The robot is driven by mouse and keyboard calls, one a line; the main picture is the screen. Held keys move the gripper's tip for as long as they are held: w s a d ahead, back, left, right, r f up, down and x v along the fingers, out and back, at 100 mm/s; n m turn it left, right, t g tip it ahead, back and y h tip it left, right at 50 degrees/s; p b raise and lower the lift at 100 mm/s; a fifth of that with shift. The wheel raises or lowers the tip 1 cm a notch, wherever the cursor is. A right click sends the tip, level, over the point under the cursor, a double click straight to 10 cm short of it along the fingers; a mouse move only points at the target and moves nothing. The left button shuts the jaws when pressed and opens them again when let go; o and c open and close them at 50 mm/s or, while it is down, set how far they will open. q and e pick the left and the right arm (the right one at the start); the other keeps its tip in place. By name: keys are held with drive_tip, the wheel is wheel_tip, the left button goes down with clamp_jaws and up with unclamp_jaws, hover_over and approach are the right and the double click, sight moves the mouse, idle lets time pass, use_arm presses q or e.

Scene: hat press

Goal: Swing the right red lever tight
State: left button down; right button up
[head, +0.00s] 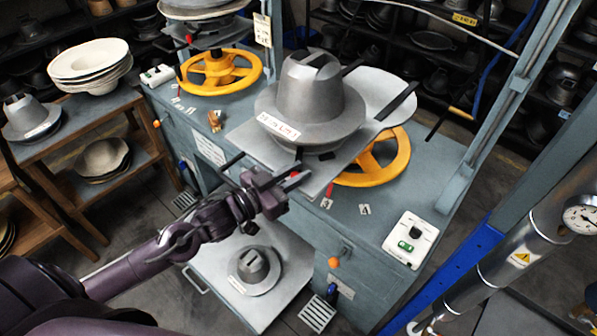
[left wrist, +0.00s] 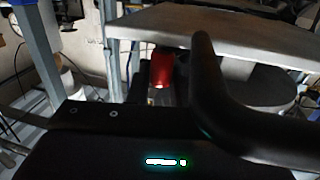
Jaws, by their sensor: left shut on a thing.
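The right red lever (head: 328,190) shows as a short red piece under the front edge of the right press's metal plate (head: 240,134). A red handle, which I take to be this lever, also shows in the left wrist view (left wrist: 162,70), behind a dark finger. My left gripper (head: 286,180) is at the plate's front edge, shut on what appears to be the lever. The contact itself is mostly hidden. A grey hat mould (head: 312,92) sits on the plate above the yellow handwheel (head: 384,160). My right gripper is not in view.
A white control box (head: 411,240) stands on the bench at right. The left press has its own yellow wheel (head: 222,72). A lower shelf (head: 284,244) holds another hat mould (head: 254,268). A wooden table with white hat shapes (head: 90,60) stands at left.

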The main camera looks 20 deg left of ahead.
use_arm(q)
drive_tip(key=shift+a+m+g+h, duration=0.2)
drive_tip(key=shift+m+g+h, duration=0.2)
drive_tip(key=shift+m+h, duration=0.25)
drive_tip(key=shift+h, duration=0.25)
drive_tip(key=c, duration=1.4)
unclamp_jaws()
drive_tip(key=shift+o, duration=0.2)
drive_tip(key=b+v, duration=0.1)
drive_tip(key=v, duration=0.5)
drive_tip(key=shift+s+a+f+b, duration=0.1)
drive_tip(key=shift+a+b, duration=0.05)
drive_tip(key=shift+b, duration=0.25)
drive_tip(key=shift+s+a, duration=0.45)
drive_tip(key=shift+s, duration=0.1)
